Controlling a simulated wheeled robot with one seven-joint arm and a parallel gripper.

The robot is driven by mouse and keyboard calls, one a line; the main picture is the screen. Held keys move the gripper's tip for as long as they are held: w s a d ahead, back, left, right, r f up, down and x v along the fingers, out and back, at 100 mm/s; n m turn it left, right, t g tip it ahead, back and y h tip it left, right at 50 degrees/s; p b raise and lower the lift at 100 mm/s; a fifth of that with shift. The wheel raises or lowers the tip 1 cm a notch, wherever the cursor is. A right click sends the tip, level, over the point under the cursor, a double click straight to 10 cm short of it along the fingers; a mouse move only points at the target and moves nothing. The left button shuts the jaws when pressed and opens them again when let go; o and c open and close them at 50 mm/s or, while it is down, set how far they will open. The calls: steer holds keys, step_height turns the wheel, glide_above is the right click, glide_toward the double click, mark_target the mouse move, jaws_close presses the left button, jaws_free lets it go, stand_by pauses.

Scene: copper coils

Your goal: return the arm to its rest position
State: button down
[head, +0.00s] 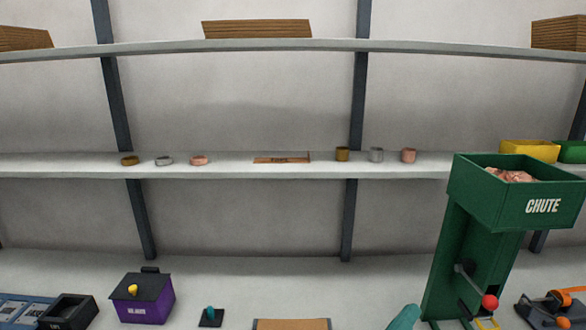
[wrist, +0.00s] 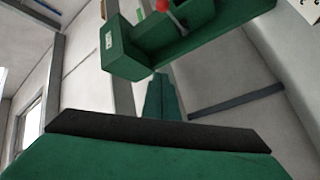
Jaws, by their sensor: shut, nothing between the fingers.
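My gripper (wrist: 160,112) fills the lower part of the wrist view, with a green body and a dark pad edge. It looks shut and holds nothing that I can see. In the head view a small teal tip, probably part of my arm, shows at the bottom edge, left of the green chute (head: 455,230). The rest of my arm is out of that view. The chute also shows in the wrist view (wrist: 135,62), at a tilt, with its red knob (wrist: 161,6) near the top. The gripper appears apart from it.
A purple box (head: 147,300), a black bin (head: 68,312) and a small teal-knobbed piece (head: 210,316) stand on the lower surface. An orange-and-black device (head: 552,309) stands right of the chute. Several coils and rings line the middle shelf (head: 225,170). Copper-coloured material (head: 510,175) lies in the chute's hopper.

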steer(key=s+a+f+n+t+y, duration=0.1)
steer(key=s+a+f+n+y, duration=0.2)
steer(key=f, duration=0.4)
steer(key=s+a+f+n+t+y, duration=0.25)
steer(key=a+f+y, duration=0.25)
steer(key=f, duration=0.3)
steer(key=s+a+f+n+t+y, duration=0.1)
steer(key=s+a+f+n+y, duration=0.15)
steer(key=a+f+y, duration=0.35)
steer(key=s+a+f+m+g, duration=0.1)
steer(key=s+a+f+m, duration=0.2)
steer(key=s, duration=0.8)
steer(key=s+a+f+m+g+y, duration=0.1)
steer(key=s+a+f+m, duration=0.3)
steer(key=s, duration=0.7)
steer(key=shift+s+f+m+g, duration=0.35)
steer(key=shift+s+f+m, duration=0.05)
steer(key=shift+f+m, duration=0.3)
steer(key=shift+w, duration=0.15)
steer(key=shift+a, duration=0.1)
